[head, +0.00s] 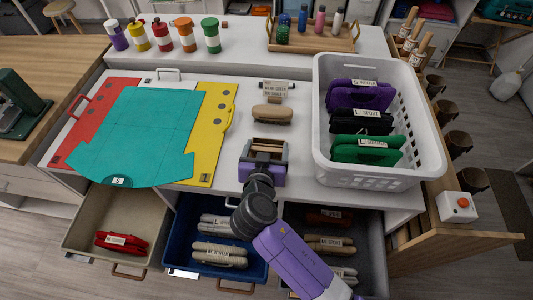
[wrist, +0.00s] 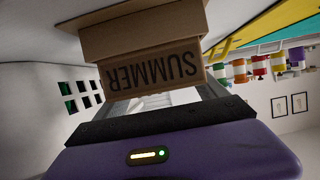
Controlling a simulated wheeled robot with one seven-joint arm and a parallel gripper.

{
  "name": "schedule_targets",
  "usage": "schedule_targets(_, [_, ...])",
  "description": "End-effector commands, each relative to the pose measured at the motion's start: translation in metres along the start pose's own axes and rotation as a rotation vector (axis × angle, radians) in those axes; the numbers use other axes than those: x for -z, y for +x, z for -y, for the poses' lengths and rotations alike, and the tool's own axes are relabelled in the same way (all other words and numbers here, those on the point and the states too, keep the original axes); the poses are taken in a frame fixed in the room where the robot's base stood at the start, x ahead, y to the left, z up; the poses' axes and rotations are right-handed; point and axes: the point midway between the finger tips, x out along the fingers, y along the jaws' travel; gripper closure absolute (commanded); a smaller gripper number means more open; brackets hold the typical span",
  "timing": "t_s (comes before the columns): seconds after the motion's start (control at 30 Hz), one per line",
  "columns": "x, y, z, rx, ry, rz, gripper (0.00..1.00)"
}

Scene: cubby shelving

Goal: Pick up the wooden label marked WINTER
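My gripper (head: 265,155) is over the front of the white counter, left of the white basket. A small brown wooden block (head: 264,146) shows at its fingertips in the head view. In the wrist view the block (wrist: 152,72) fills the space before the gripper (wrist: 160,105); its near face reads SUMMER, upside down. A grey finger lies close at its right edge. Whether the fingers grip it cannot be told. I see no separate wooden label that reads WINTER; the block's other faces are hidden.
The white basket (head: 322,150) holds folded purple, black and green garments. A tan folded bundle (head: 272,113) and a small sign (head: 274,88) stand behind my gripper. Open drawers with tagged garments (head: 122,242) lie below the front edge.

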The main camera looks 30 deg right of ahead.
Motion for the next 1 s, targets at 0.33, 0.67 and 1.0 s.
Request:
schedule_targets(0.33, [0.001, 0.0, 0.0, 0.0, 0.0, 0.0, 0.58])
schedule_targets(0.67, [0.025, -0.01, 0.001, 0.002, 0.003, -0.003, 0.58])
schedule_targets(1.0, [0.102, -0.042, 0.002, 0.004, 0.006, -0.007, 0.58])
